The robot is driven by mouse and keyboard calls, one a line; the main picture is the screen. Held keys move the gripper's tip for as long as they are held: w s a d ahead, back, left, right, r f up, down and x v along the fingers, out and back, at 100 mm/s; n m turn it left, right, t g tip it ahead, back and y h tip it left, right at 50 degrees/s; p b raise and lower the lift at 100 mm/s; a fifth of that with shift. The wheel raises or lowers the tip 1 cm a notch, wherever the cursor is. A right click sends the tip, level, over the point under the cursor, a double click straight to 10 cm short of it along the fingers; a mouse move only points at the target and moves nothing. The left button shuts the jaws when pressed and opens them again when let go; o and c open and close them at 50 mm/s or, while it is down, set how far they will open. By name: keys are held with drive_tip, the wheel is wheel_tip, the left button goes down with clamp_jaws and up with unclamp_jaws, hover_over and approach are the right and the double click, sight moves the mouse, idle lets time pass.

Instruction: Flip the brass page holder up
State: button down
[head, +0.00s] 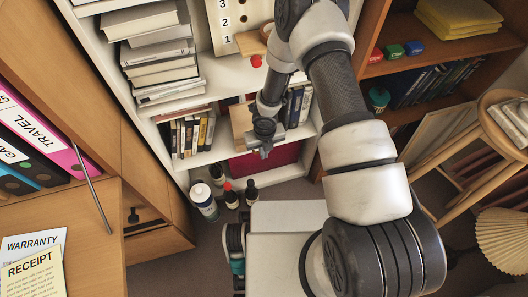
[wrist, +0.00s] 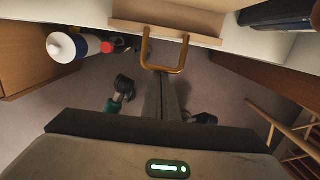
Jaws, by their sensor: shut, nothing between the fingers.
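The brass page holder (wrist: 163,70) is a U-shaped bar in the wrist view. It hangs from the front of a wooden stand (wrist: 165,32), with its closed end toward my gripper. My gripper (wrist: 160,78) is shut and empty, its fingertips right at the closed end of the bar. I cannot tell whether they touch it. In the head view my gripper (head: 265,152) is in front of the lower shelf, beside the wooden stand (head: 241,124). The brass bar is not clear there, as my arm covers part of the stand.
Bottles (head: 204,201) stand on the floor below the shelf and show in the wrist view (wrist: 66,47). Books (head: 192,134) flank the stand. A desk with binders (head: 35,135) is at left, a wooden stool (head: 490,110) at right. Some floor is clear beneath my gripper.

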drive_tip(key=shift+w+r+p, duration=0.15)
drive_tip(key=shift+r+p, duration=0.25)
drive_tip(key=shift+p, duration=0.15)
drive_tip(key=shift+w+a+r+p, duration=0.25)
drive_tip(key=shift+w+r+p, duration=0.5)
drive_tip(key=shift+p, duration=0.25)
drive_tip(key=shift+w+a+r+p, duration=0.2)
drive_tip(key=shift+w+r+p, duration=0.5)
drive_tip(key=shift+p, duration=0.25)
drive_tip(key=shift+r+p, duration=0.7)
drive_tip(key=shift+r, duration=0.1)
